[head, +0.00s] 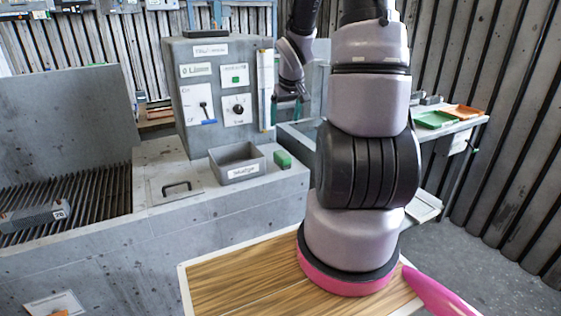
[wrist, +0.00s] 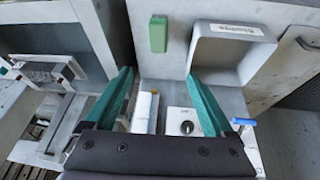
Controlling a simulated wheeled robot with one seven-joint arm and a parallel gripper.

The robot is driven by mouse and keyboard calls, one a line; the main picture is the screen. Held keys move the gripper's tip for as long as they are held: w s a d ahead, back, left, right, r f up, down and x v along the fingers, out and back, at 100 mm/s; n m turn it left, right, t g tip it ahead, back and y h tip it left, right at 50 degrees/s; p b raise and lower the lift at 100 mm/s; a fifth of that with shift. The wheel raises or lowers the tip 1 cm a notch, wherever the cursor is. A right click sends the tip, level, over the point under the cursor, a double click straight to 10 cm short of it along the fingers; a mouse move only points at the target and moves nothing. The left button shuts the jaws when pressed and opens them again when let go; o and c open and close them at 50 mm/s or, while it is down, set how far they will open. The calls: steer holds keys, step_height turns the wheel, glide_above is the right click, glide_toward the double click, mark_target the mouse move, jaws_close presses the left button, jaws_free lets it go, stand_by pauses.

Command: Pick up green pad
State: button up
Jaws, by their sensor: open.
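The green pad (head: 283,159) is a small green block on the grey ledge, just right of the open grey bin (head: 237,163) in the head view. In the wrist view the green pad (wrist: 158,34) lies at the top centre, beyond my fingertips and roughly in line with the gap between them. My gripper (wrist: 158,78) has two teal fingers spread wide, with nothing between them.
A control panel (head: 217,85) with knobs and a switch rises behind the ledge. The bin (wrist: 195,50) stands close beside the pad. A slatted grate (head: 70,200) is at left. A side table with green (head: 435,119) and orange (head: 462,111) trays is at right.

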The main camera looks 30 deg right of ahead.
glide_toward(283, 154)
steer(key=shift+n+y, duration=0.5)
steer(key=shift+y, duration=0.1)
steer(key=x, duration=0.2)
steer(key=d+x, duration=0.1)
steer(key=x, duration=0.2)
steer(key=shift+w+f, duration=0.1)
steer(key=shift+f, duration=0.1)
steer(key=x, duration=0.6)
jaws_close()
step_height(283, 154, up, 10)
steer(key=shift+r, duration=0.1)
